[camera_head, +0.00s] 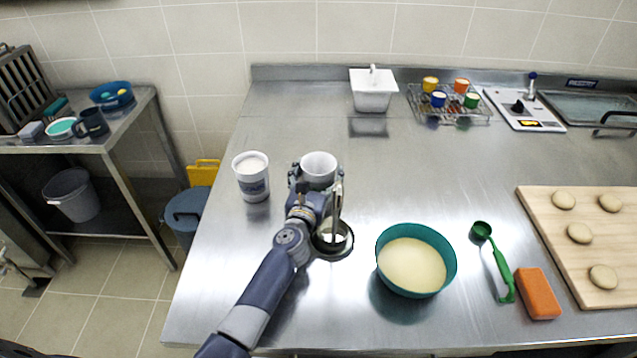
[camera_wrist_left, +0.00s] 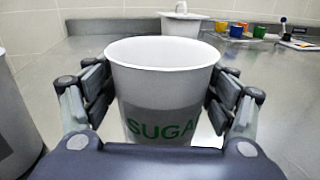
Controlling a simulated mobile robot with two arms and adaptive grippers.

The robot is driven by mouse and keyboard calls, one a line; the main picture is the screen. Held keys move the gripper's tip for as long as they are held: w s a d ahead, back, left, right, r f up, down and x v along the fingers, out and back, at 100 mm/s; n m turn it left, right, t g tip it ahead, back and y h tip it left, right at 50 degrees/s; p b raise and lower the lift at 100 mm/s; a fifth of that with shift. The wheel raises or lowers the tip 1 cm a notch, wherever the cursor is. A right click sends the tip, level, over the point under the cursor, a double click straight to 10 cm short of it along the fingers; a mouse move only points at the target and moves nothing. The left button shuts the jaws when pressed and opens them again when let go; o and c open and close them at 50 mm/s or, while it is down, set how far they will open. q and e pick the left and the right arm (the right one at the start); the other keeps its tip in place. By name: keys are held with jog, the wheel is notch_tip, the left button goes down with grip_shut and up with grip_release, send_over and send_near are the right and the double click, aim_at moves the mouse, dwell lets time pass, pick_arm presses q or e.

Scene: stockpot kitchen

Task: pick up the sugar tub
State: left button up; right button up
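The sugar tub (camera_head: 319,166) is a white, upright, open-topped cup on the steel counter. In the left wrist view its grey band with green "SUGA" lettering faces me, and the tub (camera_wrist_left: 162,95) fills the middle of the picture. My left gripper (camera_head: 315,180) is around the tub, with one finger on each side. In the wrist view the fingers (camera_wrist_left: 160,105) are very close to its sides; I cannot tell whether they press on it. The tub's base is hidden. My right gripper is not in view.
A filled white tub (camera_head: 252,178) stands just left. A metal upright on a dark round base (camera_head: 333,240) is close by my gripper. A teal bowl (camera_head: 417,232), green scoop (camera_head: 497,262), orange sponge (camera_head: 538,293) and dough board (camera_head: 540,220) lie right.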

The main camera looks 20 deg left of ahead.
pick_arm(q)
jog(key=c, duration=0.6)
notch_tip(320, 180, up, 10)
jog(key=p, duration=0.6)
